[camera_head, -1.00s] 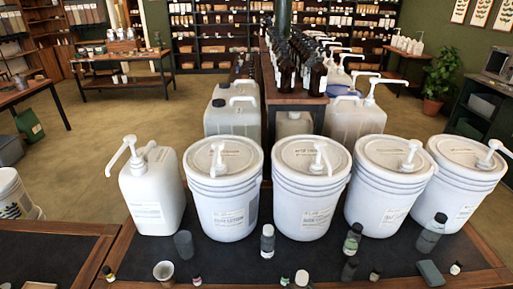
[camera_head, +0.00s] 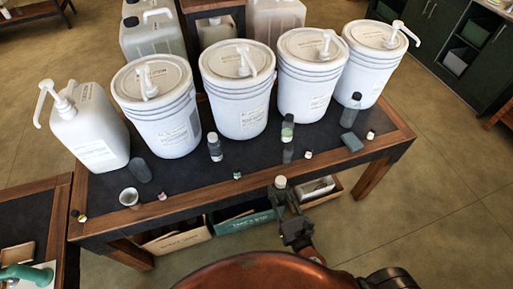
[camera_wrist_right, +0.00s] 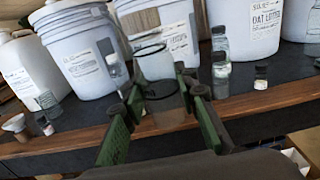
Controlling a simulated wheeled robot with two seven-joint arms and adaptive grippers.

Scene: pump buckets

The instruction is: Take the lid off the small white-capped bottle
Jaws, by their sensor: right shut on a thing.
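My right gripper (camera_head: 283,192) is shut on a small bottle, held upright in front of the table's front edge. Its white cap (camera_head: 280,182) shows above the fingers in the head view and is on the bottle. In the right wrist view, the held bottle (camera_wrist_right: 166,105) looks see-through between the two green-sided fingers (camera_wrist_right: 160,112), with a dark ring-like outline above it. Another white-capped bottle (camera_head: 215,148) stands on the table in front of the pump buckets. My left gripper is not in view.
Large white pump buckets (camera_head: 240,100) and a white jug (camera_head: 90,135) line the back of the dark table (camera_head: 110,185). Boxes (camera_head: 245,218) sit below.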

